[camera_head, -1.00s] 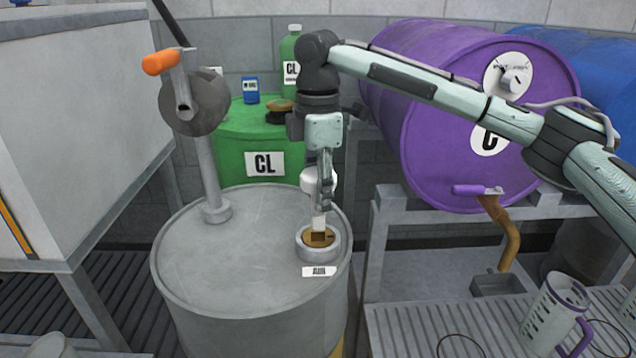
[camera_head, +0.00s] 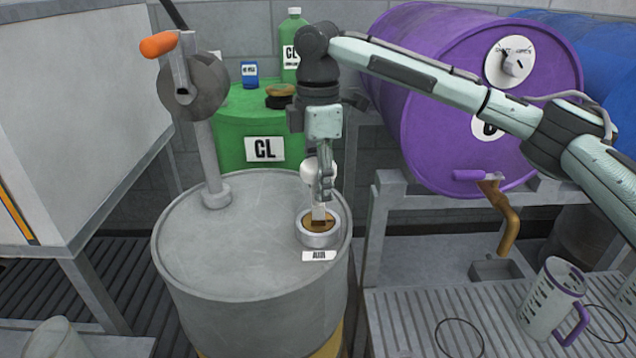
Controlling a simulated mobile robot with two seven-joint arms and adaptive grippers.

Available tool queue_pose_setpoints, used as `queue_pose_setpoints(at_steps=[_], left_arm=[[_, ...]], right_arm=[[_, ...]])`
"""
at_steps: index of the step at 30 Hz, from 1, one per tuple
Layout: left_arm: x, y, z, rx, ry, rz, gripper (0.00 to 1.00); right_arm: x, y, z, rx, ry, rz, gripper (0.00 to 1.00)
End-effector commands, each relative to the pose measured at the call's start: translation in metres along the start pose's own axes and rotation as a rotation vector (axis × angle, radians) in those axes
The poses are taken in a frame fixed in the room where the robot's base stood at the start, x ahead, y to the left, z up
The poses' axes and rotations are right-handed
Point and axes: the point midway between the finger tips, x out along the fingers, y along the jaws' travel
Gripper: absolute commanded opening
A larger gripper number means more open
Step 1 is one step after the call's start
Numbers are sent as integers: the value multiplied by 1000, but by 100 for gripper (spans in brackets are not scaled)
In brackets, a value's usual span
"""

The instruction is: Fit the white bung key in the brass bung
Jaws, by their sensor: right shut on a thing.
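The white bung key (camera_head: 312,170) is upright in my right gripper (camera_head: 325,196), which is shut on it. Its pale shank points down, with the lower end at the brass bung (camera_head: 330,224). The brass bung lies inside a grey round collar (camera_head: 319,240) on top of the grey drum (camera_head: 250,250). The shank covers the middle of the bung, so I cannot tell whether its tip is in the socket or just above it. My left gripper is out of view.
A hand pump with an orange handle (camera_head: 159,44) stands on the drum's back left. A green drum (camera_head: 235,125) is behind. A purple drum (camera_head: 430,100) lies on a rack at right, above a purple-handled jug (camera_head: 550,300).

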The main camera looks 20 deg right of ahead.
Motion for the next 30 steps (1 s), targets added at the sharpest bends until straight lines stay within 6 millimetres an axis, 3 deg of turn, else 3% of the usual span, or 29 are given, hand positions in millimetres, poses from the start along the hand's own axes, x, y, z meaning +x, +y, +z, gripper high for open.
queue_pose_setpoints(at_steps=[30], left_arm=[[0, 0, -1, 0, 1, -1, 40]], right_arm=[[25, 0, 0, 0, 1, 0, 12]])
